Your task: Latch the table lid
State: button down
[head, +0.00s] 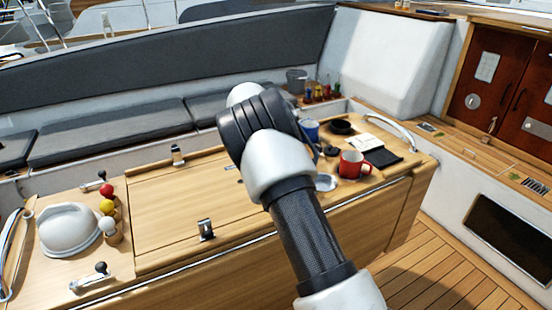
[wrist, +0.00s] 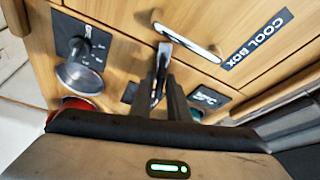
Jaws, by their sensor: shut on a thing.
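The wooden table lid (head: 190,200) lies flat in the middle of the cockpit table in the head view. A metal latch (head: 206,230) sits at its front edge, and a second upright metal fitting (head: 177,155) is at its back edge. In the wrist view my gripper (wrist: 161,90) points at the wood and its two dark fingers are closed on a slim metal lever (wrist: 158,82). A flat silver handle (wrist: 190,43) starts just beyond the fingertips. In the head view my gripper is hidden behind my arm, so I cannot tell which fitting it holds.
A COOL BOX label (wrist: 256,39) and a knob on a black panel (wrist: 80,42) flank my gripper.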

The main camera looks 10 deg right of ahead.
jog(key=shift+w+m+g+h+p, duration=0.15)
jog(key=shift+m+g+p, duration=0.25)
jog(key=shift+m, duration=0.55)
jog(key=shift+s+m+g+h+p, duration=0.15)
jog(key=shift+m+g+p, duration=0.25)
jog(key=shift+m, duration=0.55)
jog(key=c, duration=1.8)
grip_release()
jog(key=shift+c, duration=0.2)
jog(key=shift+w, duration=0.1)
jog(key=p+v, duration=0.1)
jog(key=v, duration=1.6)
jog(key=shift+a+r, duration=0.15)
jog(key=shift+a, duration=0.05)
jog(key=shift+d+r, duration=0.1)
